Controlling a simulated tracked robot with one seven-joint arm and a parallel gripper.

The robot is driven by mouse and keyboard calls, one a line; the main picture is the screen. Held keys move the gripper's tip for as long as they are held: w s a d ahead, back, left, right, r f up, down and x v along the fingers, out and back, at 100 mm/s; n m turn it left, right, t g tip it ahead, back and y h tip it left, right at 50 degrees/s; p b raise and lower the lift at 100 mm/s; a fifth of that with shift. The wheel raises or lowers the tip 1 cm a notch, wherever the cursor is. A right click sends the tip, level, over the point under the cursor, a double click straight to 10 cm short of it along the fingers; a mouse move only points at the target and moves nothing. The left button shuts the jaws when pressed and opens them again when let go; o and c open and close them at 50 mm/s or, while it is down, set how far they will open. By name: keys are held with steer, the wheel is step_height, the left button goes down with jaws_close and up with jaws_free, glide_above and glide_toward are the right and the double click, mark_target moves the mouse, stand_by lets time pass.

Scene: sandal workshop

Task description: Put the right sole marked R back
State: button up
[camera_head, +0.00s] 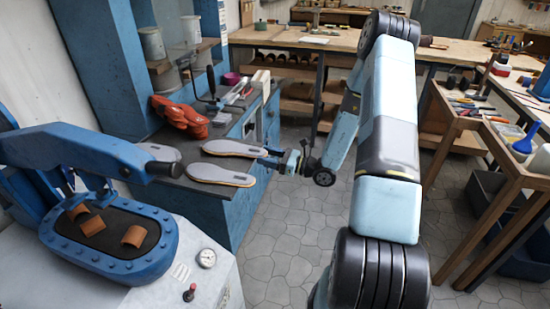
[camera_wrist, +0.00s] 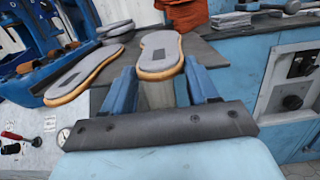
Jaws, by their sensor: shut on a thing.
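A grey sole (camera_head: 235,148) with a tan edge extends from my gripper (camera_head: 272,154) over the dark counter top (camera_head: 190,200). In the wrist view, the near end of this sole (camera_wrist: 160,48) sits between the two blue fingers of my gripper (camera_wrist: 160,70), which is shut on it. A dark patch shows on the sole, but no letter is readable. I cannot tell whether the sole touches the counter. A second sole (camera_head: 220,175) lies nearer the press, and it is at the left in the wrist view (camera_wrist: 85,75).
A blue press (camera_head: 110,235) with brown pieces on its pad stands at the left. Orange-red objects (camera_head: 180,115) and tools lie at the back of the counter. A wooden bench (camera_head: 300,38) runs behind. A tool table (camera_head: 475,125) stands at the right. The tiled floor between is clear.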

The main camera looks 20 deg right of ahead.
steer(key=shift+f, duration=0.45)
steer(key=o, duration=1)
